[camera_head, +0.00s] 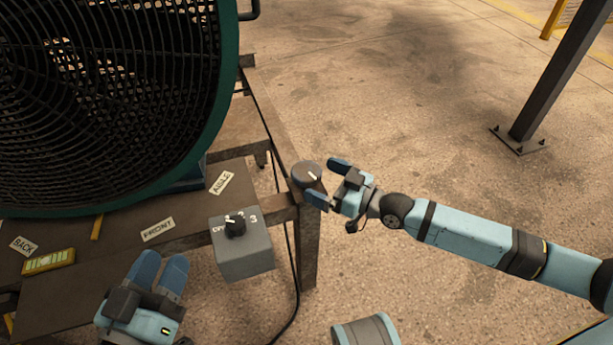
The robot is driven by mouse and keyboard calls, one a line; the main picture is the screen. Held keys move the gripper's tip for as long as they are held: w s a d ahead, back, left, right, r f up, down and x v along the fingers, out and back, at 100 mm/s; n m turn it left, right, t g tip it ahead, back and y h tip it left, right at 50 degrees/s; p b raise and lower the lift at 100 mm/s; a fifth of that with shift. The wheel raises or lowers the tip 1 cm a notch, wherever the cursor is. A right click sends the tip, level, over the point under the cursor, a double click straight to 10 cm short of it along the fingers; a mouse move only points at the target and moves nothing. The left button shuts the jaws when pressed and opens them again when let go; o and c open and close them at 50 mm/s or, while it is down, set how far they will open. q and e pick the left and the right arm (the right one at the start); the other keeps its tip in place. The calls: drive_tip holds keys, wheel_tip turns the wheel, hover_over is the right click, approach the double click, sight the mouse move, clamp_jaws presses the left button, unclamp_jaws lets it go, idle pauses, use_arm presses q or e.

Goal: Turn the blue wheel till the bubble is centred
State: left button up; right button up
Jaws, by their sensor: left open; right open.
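A round dark grey wheel (305,175) with a white mark sits at the right corner of the bench; its colour does not clearly read as blue, and I see no other wheel there. My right gripper (327,182) is open and empty at its right side, one finger near its far edge and one near its lower edge; I cannot tell whether they touch. A yellow level (48,262) lies at the left of the bench; its bubble is too small to judge.
A large fan (226,75) in a green ring stands on the bench (75,290). A grey switch box (245,262) with a black dial is at the front edge. Labels read BACK, FRONT (158,230) and AISLE. A steel post (550,85) stands right; the floor between is clear.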

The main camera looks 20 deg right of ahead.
sight(306, 170)
drive_tip(key=x, duration=0.4)
drive_tip(key=shift+w+a+b, duration=0.25)
drive_tip(key=shift+w+b, duration=0.05)
drive_tip(key=shift+b, duration=0.1)
use_arm(q)
drive_tip(key=shift+f+g, duration=0.3)
drive_tip(key=shift+f, duration=0.55)
use_arm(e)
drive_tip(key=c, duration=0.9)
drive_tip(key=shift+r+p, duration=0.35)
drive_tip(key=shift+p, duration=0.8)
drive_tip(key=shift+r+m+t+h+p, duration=0.1)
drive_tip(key=shift+m+t+h+p, duration=0.2)
drive_tip(key=shift+p, duration=0.5)
drive_tip(key=shift+h+p, duration=0.3)
drive_tip(key=shift+p, duration=0.3)
drive_tip(key=shift+m+t+p, duration=0.4)
drive_tip(key=shift+p, duration=0.35)
use_arm(q)
drive_tip(key=shift+a+r+n+t+y, duration=0.35)
drive_tip(key=shift+a+r+y, duration=0.45)
drive_tip(key=shift+r, duration=0.4)
use_arm(e)
drive_tip(key=shift+f+h, duration=0.4)
